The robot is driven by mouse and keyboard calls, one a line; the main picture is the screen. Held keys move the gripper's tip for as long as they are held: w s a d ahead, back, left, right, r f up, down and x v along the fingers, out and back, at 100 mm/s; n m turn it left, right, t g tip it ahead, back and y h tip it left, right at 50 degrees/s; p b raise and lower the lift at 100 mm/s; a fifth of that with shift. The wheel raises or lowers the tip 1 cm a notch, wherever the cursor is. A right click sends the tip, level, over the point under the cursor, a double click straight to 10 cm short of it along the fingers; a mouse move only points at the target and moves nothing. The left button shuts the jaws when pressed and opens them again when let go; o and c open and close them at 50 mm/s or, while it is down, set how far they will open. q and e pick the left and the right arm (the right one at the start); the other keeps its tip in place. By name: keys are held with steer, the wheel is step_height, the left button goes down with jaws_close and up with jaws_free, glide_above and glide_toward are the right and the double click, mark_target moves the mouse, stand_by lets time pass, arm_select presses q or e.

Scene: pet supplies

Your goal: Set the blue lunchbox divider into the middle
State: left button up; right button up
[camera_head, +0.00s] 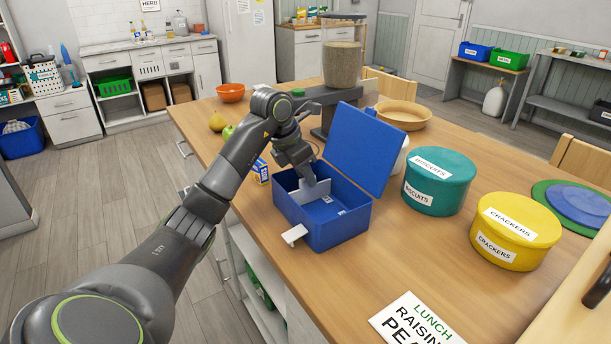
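The blue lunchbox (328,229) stands on the wooden table with its lid (362,150) raised open at the back right. A pale grey divider (316,195) stands upright inside the box, crossing its interior. My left gripper (309,181) reaches down into the box from above, and its fingers are closed on the divider's top edge. The fingertips are small and partly hidden, and I cannot tell whether the divider touches the floor of the box. A white latch (294,235) sticks out at the box's front. My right gripper is not in view.
A teal biscuit tin (433,205) and a yellow crackers tin (504,252) stand right of the box. A small blue and yellow carton (261,172) is close on its left. A lunch sign (415,323) lies in front. Bare tabletop (400,262) lies between box and tins.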

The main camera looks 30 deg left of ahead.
arm_select(q)
steer(key=shift+w+d+f, duration=0.1)
steer(key=shift+w+f, duration=0.1)
steer(key=shift+f, duration=0.35)
jaws_close()
